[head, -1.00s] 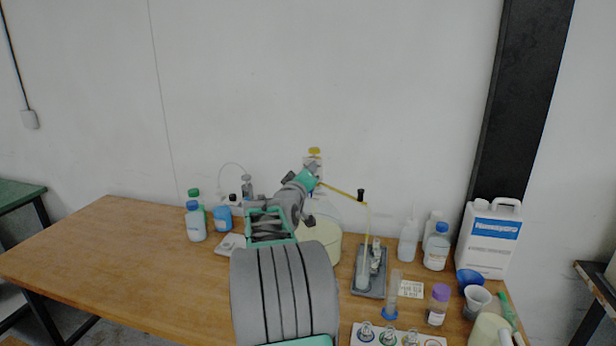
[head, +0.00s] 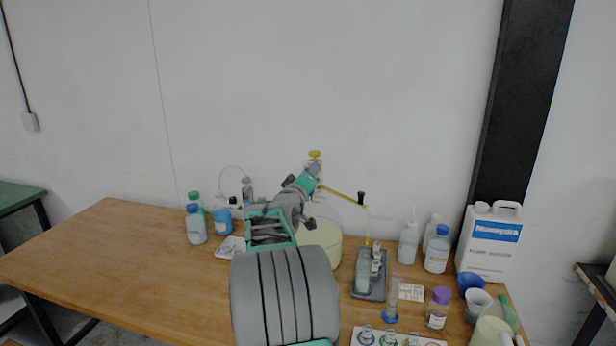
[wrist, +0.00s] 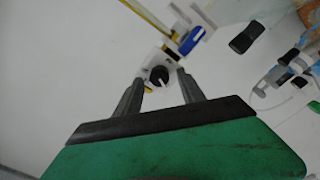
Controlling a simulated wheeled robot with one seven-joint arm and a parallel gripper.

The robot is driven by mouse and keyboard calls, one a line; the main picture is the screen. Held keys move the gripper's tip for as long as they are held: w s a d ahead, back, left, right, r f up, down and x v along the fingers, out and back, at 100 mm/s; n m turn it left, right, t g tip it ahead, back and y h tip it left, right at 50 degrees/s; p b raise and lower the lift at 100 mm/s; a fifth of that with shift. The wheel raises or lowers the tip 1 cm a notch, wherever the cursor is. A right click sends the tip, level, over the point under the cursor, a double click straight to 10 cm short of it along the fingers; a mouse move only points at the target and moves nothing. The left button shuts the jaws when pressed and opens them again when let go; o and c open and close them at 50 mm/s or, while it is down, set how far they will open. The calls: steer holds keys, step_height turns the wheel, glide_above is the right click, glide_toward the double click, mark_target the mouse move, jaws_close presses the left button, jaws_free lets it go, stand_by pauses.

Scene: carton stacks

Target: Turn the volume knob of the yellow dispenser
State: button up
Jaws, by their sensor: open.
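The yellow dispenser shows in the head view as a yellow top (head: 315,154) and a thin yellow spout arm (head: 345,194), above a large bottle of cream liquid (head: 330,245). My arm hides much of its body. In the wrist view, the black round volume knob (wrist: 159,75) with a white mark sits on a pale housing. My gripper (wrist: 158,80) is open, with one finger on each side of the knob in the picture. I cannot tell whether either finger touches it. My gripper also shows in the head view (head: 314,171), close to the dispenser's upper body.
A blue-and-white part (wrist: 191,41) and a black piece (wrist: 246,37) lie beyond the fingers. On the table, blue-capped bottles (head: 195,224) stand left, and a grey stand (head: 369,275) and white jug (head: 490,242) stand right. The table's left part is clear.

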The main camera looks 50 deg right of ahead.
steer(key=b+v, duration=0.2)
steer(key=v, duration=0.5)
steer(key=shift+a, duration=0.35)
steer(key=shift+s, duration=0.2)
